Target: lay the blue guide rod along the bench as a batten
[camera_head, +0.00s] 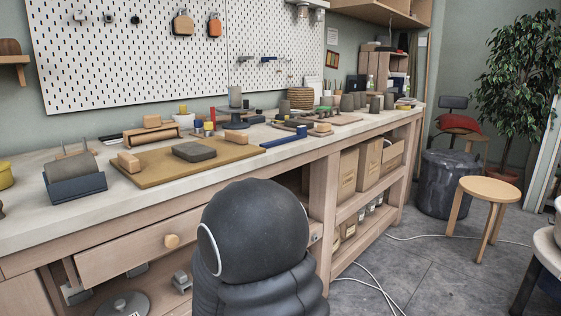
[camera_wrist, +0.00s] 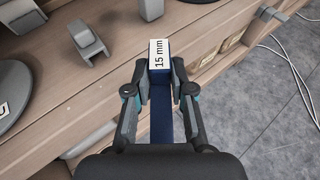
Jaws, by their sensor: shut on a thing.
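My gripper (camera_wrist: 160,82) is shut on a dark blue rod (camera_wrist: 161,122) in the wrist view. Beyond the fingers is the wooden bench front. The head view does not show my gripper or this rod; my dark rounded arm part fills the lower middle. On the bench (camera_head: 40,228) in the head view, another blue bar (camera_head: 283,139) with a raised block at one end lies near the front edge.
A tan board (camera_head: 150,178) holds a grey block (camera_head: 194,151) and a small wooden block. A blue holder with a grey roll (camera_head: 75,183) stands at left. Several grey cups and tools crowd the bench's far right. A stool (camera_head: 488,189) and white cables are on the floor.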

